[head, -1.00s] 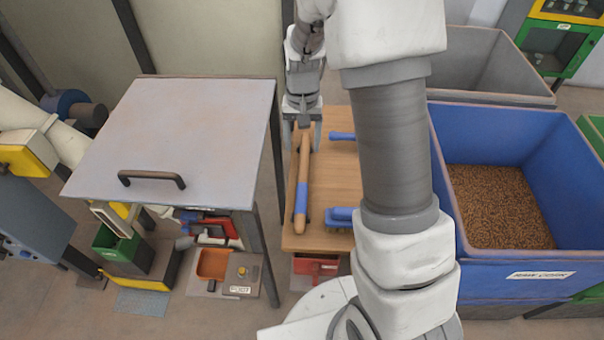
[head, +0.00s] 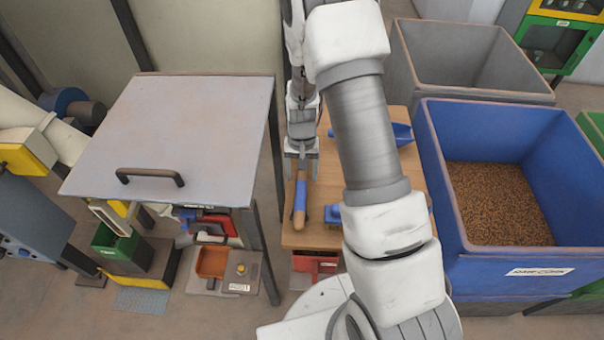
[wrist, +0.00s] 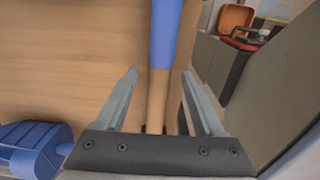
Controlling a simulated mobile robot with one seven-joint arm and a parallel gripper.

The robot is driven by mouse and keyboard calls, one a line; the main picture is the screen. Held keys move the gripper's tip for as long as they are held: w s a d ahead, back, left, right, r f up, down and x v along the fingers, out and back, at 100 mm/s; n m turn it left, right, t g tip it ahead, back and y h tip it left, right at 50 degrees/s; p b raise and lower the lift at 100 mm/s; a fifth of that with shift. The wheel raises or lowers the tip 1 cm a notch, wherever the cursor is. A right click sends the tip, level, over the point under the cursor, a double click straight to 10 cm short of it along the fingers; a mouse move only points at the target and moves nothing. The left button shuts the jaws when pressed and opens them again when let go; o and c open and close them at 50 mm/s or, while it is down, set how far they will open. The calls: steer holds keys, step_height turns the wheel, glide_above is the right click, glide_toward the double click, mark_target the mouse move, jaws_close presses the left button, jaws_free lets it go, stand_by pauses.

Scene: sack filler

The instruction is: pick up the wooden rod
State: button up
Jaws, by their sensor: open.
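The wooden rod (head: 300,198), with a blue sleeve, lies lengthwise on the left part of the wooden table (head: 321,240). My gripper (head: 301,176) is over the rod's far part in the head view and hides that end. In the wrist view my gripper (wrist: 159,78) is open, with one finger on each side of the rod (wrist: 158,97). A gap shows between the rod and each finger. The blue sleeve lies just beyond the fingertips in that view. I cannot tell how far the fingers reach down beside the rod.
A blue brush (head: 333,214) lies right of the rod, partly behind my arm. A blue scoop (head: 402,133) lies at the table's far right. A blue bin (head: 480,240) of cork granules stands on the right.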

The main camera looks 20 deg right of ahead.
jaws_close()
stand_by(0.3)
steer(key=shift+r, duration=0.1)
